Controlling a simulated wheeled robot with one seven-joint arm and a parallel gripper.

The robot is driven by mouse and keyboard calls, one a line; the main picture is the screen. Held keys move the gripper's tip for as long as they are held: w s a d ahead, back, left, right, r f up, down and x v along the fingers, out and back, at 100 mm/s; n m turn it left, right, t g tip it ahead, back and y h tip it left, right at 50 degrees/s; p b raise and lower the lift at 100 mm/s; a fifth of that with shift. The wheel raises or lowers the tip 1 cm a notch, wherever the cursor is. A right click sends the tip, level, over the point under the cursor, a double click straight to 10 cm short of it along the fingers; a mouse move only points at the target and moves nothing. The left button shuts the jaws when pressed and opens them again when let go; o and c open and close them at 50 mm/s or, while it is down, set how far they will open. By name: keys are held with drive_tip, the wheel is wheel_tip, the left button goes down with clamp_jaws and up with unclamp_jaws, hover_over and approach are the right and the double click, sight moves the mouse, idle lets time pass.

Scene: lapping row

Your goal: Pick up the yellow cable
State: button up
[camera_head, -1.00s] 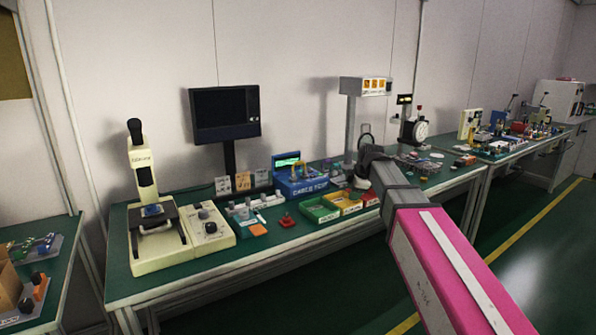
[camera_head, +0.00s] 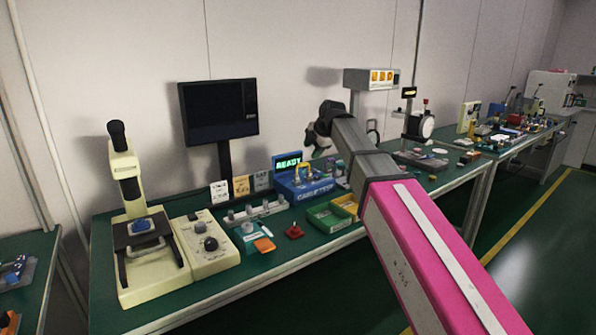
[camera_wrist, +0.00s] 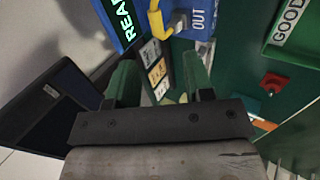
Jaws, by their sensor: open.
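The yellow cable (camera_wrist: 157,22) shows as a short yellow piece at the top of the wrist view. It is on the blue cable tester (camera_wrist: 201,55), beside a grey plug near the "OUT" label; its full length is out of frame. In the head view the tester (camera_head: 312,188) stands on the green bench with a lit "READY" display, and a small yellow part is visible on it. My gripper (camera_wrist: 160,82) is open, with two green fingers apart and nothing seen between them. In the head view it is up by the tester, partly hidden by my arm.
A dark monitor (camera_head: 219,111) stands left of the tester. A green bin (camera_head: 329,217) and a yellow bin (camera_head: 347,203) sit to its right, near the bench's front edge. A red knob (camera_head: 294,231) is in front. A cream microscope (camera_head: 136,215) stands at left.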

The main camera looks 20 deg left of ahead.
sight(302, 165)
drive_tip(key=x, duration=0.5)
drive_tip(key=shift+w+a+f, duration=0.1)
drive_tip(key=shift+w+f, duration=0.05)
drive_tip(key=shift+f, duration=0.1)
drive_tip(key=x, duration=0.5)
drive_tip(key=shift+a+r, duration=0.15)
drive_tip(key=shift+a, duration=0.1)
clamp_jaws()
